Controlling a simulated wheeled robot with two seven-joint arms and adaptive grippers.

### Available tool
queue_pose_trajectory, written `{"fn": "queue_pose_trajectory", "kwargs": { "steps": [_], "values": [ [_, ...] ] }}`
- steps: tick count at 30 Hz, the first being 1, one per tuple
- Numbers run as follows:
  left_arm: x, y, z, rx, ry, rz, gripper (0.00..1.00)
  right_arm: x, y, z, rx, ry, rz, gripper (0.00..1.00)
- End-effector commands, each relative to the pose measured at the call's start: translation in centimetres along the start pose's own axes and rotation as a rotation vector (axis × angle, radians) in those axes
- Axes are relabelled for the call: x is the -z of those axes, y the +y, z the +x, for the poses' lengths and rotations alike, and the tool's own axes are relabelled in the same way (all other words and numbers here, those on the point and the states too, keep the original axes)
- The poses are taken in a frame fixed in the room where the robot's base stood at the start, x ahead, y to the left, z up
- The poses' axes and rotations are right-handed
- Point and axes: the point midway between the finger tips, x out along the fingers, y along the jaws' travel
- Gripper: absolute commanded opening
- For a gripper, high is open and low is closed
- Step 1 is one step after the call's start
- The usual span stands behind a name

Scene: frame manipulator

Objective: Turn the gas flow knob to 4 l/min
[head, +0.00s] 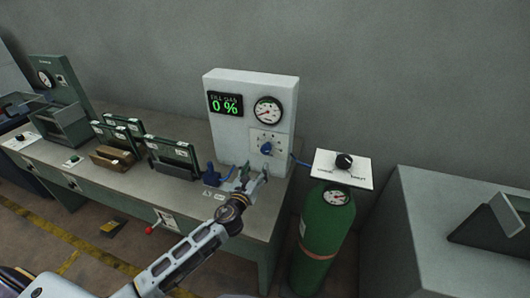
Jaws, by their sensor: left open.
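A white panel (222,143) stands on the bench against the wall. Its display (225,104) reads FILL GAS 0 %. A round gauge (268,111) sits right of the display. Below the gauge, a blue knob (266,148) sits on a white dial plate; the dial marks are too small to read. My left gripper (255,172) is open and empty just below the knob, in front of the panel's lower edge, apart from the knob in the picture. My right gripper is not in view.
A green gas cylinder (322,232) stands right of the bench, with a black knob (344,161) on a white plate above it. A blue fitting (211,175) lies left of my gripper. Green-framed racks (172,153) stand farther left. A grey cabinet (440,235) is at right.

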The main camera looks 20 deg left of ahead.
Motion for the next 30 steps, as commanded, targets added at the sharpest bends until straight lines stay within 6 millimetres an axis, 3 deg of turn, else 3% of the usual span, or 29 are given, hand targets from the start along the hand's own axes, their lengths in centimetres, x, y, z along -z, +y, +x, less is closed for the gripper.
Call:
{"fn": "queue_pose_trajectory", "kwargs": {
  "steps": [30],
  "values": [
    [-0.1, 0.0, 9.1, -0.001, -0.001, -0.001, 0.58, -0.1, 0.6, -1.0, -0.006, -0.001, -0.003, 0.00]
  ]
}}
